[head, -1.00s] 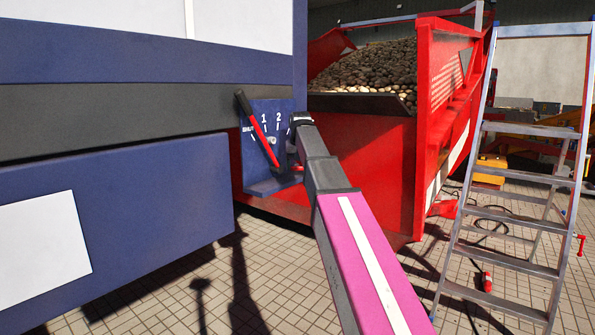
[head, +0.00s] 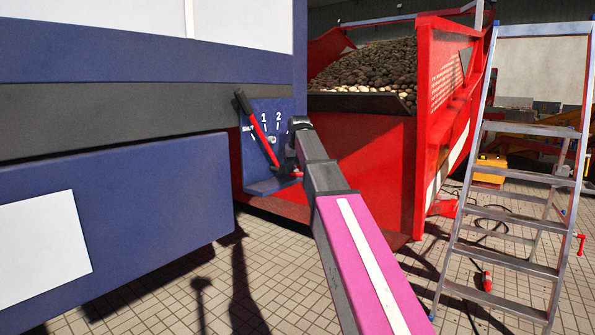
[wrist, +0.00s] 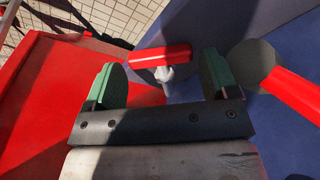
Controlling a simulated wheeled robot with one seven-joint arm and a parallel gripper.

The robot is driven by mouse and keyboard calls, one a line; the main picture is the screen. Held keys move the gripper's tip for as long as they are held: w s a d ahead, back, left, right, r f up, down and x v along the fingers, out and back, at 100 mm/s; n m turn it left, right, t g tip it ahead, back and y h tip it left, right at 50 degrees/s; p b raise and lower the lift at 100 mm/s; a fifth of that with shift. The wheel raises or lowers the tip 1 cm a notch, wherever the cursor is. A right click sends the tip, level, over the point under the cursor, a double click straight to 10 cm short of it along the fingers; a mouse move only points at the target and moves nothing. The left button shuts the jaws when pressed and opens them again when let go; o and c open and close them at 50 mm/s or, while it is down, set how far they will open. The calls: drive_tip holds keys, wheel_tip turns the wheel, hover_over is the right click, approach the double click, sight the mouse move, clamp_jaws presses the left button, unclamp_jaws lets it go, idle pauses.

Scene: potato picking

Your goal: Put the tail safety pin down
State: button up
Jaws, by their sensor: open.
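The safety pin (wrist: 160,57) has a red cross handle and a pale metal shank. In the wrist view it is just beyond and between the green pads of my gripper (wrist: 162,78). The pads stand apart on either side, with visible gaps to the pin. In the head view a small red part of the pin (head: 297,174) shows at the blue bracket's shelf (head: 268,186), below my wrist. The wrist view does not show clearly whether the shank sits in a hole. My fingers are mostly hidden in the head view.
A red lever (head: 264,139) with a dark grip tilts across the numbered plate left of my gripper; it also shows close right in the wrist view (wrist: 300,95). A red potato hopper (head: 365,150) stands behind. A step ladder (head: 510,210) stands at right.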

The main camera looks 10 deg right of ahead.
drive_tip(key=v, duration=1.1)
drive_tip(key=shift+r, duration=0.3)
